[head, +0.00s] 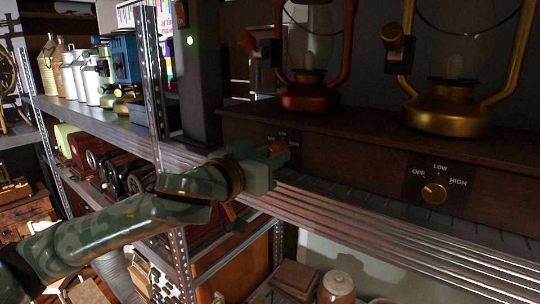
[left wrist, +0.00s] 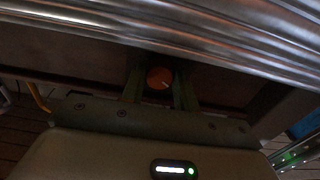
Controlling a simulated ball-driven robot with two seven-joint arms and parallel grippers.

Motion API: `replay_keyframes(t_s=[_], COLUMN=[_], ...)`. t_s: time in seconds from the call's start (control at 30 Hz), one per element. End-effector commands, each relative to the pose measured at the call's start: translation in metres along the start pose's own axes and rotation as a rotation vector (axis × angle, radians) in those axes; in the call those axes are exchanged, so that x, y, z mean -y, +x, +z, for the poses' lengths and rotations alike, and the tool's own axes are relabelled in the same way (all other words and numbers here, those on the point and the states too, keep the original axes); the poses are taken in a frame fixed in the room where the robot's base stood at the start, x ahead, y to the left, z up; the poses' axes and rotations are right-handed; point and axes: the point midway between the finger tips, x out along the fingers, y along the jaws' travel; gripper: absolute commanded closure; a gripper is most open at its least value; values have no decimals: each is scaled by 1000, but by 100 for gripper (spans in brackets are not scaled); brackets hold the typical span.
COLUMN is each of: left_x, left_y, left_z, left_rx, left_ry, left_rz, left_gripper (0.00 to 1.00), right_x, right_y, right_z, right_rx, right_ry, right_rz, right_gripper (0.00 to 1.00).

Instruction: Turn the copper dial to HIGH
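The copper dial (head: 279,147) is on the wooden base below the copper lantern (head: 308,97), mostly hidden behind my left gripper (head: 274,160). Part of its dark label plate shows above the gripper; the pointer's setting cannot be read in the head view. In the left wrist view the round orange-copper dial (left wrist: 160,78) with a pale pointer mark sits between the two fingers of my left gripper (left wrist: 160,83). The fingers are apart, one on each side of it; whether they touch it is unclear. My right gripper is not in view.
A brass dial (head: 434,192) marked OFF, LOW and HIGH is to the right, under the brass lantern (head: 448,109). A ribbed metal shelf edge (head: 390,235) runs close below and in front. A metal post (head: 152,75) and blue device (head: 124,60) stand left.

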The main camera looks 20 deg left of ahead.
Motion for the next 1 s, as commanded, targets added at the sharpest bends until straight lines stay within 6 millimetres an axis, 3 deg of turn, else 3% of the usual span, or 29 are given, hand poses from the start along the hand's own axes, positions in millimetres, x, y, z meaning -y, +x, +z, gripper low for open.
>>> replay_keyframes(t_s=[0.47,1.0], left_x=[0,1], left_y=[0,0], left_z=[0,-2], left_rx=[0,-2], left_ry=[110,591], left_rz=[-1,-1], left_gripper=[92,92], right_x=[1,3], right_y=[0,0], right_z=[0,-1], right_rx=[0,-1], right_ry=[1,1], right_rz=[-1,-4], right_gripper=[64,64])
